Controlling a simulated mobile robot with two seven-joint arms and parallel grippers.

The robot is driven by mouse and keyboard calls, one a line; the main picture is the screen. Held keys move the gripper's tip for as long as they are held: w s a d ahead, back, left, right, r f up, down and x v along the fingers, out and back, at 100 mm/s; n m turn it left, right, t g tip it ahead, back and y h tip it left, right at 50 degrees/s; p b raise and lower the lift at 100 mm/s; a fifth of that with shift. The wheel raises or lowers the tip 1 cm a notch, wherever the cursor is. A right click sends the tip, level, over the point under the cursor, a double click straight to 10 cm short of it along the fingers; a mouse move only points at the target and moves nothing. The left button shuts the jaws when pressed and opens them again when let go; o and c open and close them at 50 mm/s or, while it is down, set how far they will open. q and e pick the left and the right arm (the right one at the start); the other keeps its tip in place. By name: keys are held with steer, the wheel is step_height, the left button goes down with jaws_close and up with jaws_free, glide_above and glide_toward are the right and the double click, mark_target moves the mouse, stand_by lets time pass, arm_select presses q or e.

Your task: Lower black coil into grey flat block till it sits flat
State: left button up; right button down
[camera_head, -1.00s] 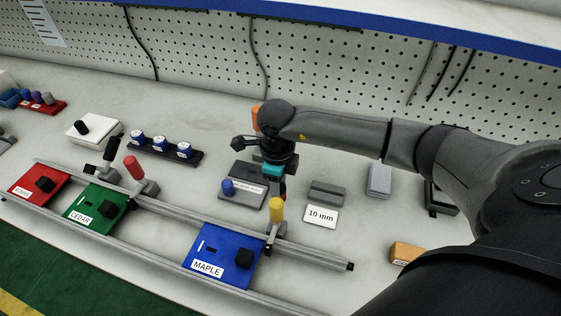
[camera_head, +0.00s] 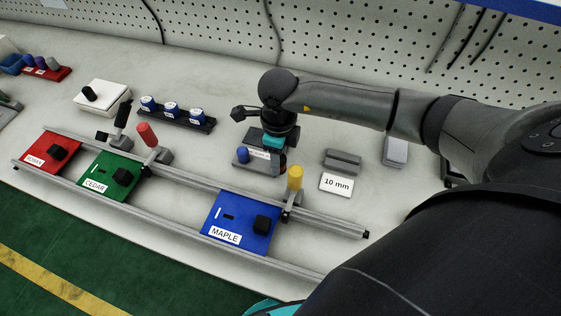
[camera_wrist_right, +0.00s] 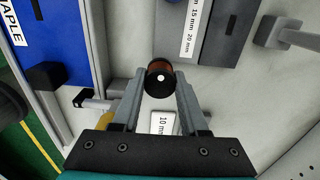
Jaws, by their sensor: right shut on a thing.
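My right gripper (camera_head: 279,152) is shut on the black coil (camera_wrist_right: 159,84), a short cylinder with brown-copper sides and a black end with a white dot. In the right wrist view the coil sits between the two fingertips. The grey flat block (camera_wrist_right: 222,52), with a white label and a dark slot, lies under the gripper; it also shows in the head view (camera_head: 262,168). The coil overlaps the block's corner in the wrist view. I cannot tell whether they touch. The gripper hides part of the block in the head view. My left gripper is not in view.
A blue peg (camera_head: 243,155) stands at the block's left end. A grey stepped block (camera_head: 342,162) and a 10 mm card (camera_head: 337,183) lie to the right. The yellow-topped clamp (camera_head: 295,178) and the blue MAPLE board (camera_head: 232,215) are in front, on rails.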

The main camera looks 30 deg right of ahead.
steer(key=w, duration=0.1)
steer(key=w+b, duration=0.2)
steer(key=shift+w+d+f, duration=0.1)
steer(key=shift+w+d, duration=0.15)
steer(key=shift+d, duration=0.05)
steer(key=w+b, duration=0.2)
steer(key=w+d+b, duration=0.1)
steer(key=w+b, duration=0.1)
steer(key=w, duration=0.1)
steer(key=shift+w+d+b, duration=0.1)
steer(key=shift+w+b, duration=0.2)
steer(key=shift+b, duration=0.1)
steer(key=shift+w+d+b, duration=0.1)
steer(key=shift+w+b, duration=0.3)
steer(key=shift+w, duration=0.4)
steer(key=shift+d, duration=0.1)
steer(key=shift+f+b, duration=0.35)
steer(key=shift+b, duration=0.1)
stand_by(0.4)
steer(key=shift+f+b, duration=0.35)
steer(key=shift+f, duration=0.15)
stand_by(0.3)
